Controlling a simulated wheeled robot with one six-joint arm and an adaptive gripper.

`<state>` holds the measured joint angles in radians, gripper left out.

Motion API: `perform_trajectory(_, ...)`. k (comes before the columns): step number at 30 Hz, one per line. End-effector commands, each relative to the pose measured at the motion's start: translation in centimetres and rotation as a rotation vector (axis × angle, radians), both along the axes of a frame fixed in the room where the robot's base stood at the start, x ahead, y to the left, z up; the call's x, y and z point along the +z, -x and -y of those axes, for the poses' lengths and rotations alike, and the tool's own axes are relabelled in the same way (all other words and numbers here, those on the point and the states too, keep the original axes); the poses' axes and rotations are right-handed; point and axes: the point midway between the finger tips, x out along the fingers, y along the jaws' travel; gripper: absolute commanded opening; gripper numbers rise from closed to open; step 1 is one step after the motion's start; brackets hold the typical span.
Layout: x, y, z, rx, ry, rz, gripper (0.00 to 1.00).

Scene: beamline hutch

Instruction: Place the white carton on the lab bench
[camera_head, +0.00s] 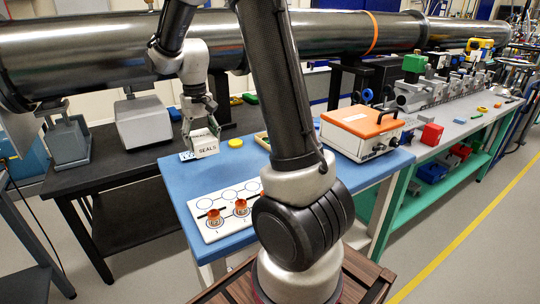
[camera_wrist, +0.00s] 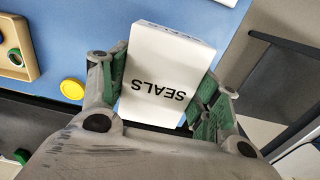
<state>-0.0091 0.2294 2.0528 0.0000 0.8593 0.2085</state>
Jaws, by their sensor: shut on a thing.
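My gripper (camera_head: 199,124) is shut on a white carton (camera_head: 206,149) marked SEALS, near the back left corner of the blue-topped table (camera_head: 188,179). In the wrist view the carton (camera_wrist: 165,70) sits between the two green-padded fingers of my gripper (camera_wrist: 163,85), its printed face toward the camera. The blue top (camera_wrist: 100,18) shows behind it. I cannot tell whether the carton touches the table top. The label does not show which surface is the lab bench; a dark table (camera_head: 120,165) stands left and a green-framed bench (camera_head: 470,125) right.
On the blue top are a yellow disc (camera_head: 235,143), a white board with marked circles (camera_head: 213,232) and an orange-topped box (camera_head: 361,122). The green-framed bench holds several instruments. A large steel pipe (camera_head: 90,50) crosses behind. A grey box (camera_head: 142,121) stands on the dark table.

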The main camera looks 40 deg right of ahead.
Motion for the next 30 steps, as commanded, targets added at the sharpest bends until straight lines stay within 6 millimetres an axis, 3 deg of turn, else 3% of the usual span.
perform_trajectory(3,-0.6,0.0,0.0,-0.001,0.000,-0.002,0.37)
perform_trajectory(9,-4.5,0.1,0.0,-0.001,0.000,-0.004,0.37)
perform_trajectory(22,-9.6,0.0,0.0,0.000,0.001,-0.002,0.37)
perform_trajectory(30,-10.0,0.0,0.0,0.000,0.000,0.001,0.37)
